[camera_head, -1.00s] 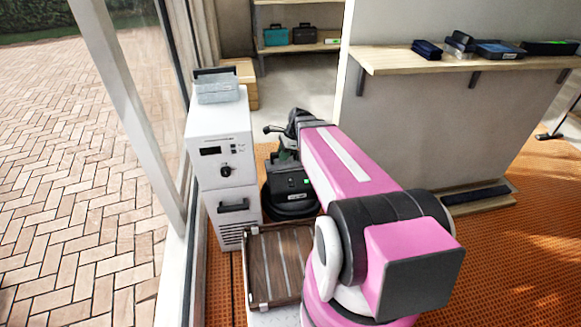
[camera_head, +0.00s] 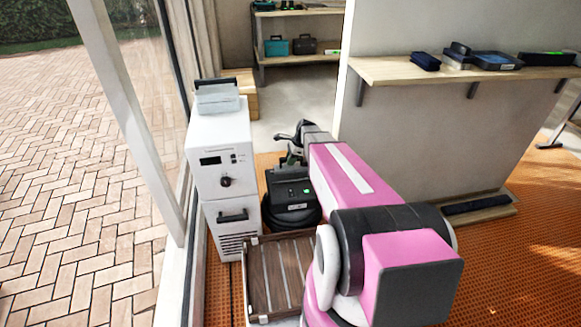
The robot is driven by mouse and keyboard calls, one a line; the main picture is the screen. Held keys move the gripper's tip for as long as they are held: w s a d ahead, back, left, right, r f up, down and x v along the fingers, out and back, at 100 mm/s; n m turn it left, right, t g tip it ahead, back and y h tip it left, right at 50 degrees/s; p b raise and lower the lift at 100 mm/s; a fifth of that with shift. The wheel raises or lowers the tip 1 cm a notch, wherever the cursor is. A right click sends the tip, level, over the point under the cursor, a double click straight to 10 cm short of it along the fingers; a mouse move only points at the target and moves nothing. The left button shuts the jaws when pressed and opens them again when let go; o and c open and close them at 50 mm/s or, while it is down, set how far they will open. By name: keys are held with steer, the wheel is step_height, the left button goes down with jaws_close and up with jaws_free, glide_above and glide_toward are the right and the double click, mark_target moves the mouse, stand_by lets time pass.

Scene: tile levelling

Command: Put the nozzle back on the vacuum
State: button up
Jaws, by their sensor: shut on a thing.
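The vacuum (camera_head: 291,194) looks like a squat black unit with a small green light, on the orange floor between the white cabinet and my arm. My gripper (camera_head: 288,150) is at the far end of my pink arm, just above and behind the vacuum, small and partly hidden by my wrist. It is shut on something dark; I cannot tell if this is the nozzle. A dark part sticks out to the left there (camera_head: 280,137). Whether the held thing touches the vacuum is hidden.
A white cabinet (camera_head: 222,160) with a grey box on top stands close left, beside the window frame. A slatted wooden tray (camera_head: 256,275) is in front. A wall shelf (camera_head: 400,72) with dark devices is at right. A thin pole (camera_head: 566,122) stands far right.

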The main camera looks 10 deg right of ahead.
steer(key=shift+f, duration=1.9)
steer(key=shift+f, duration=0.1)
steer(key=o, duration=0.8)
steer(key=shift+o, duration=0.2)
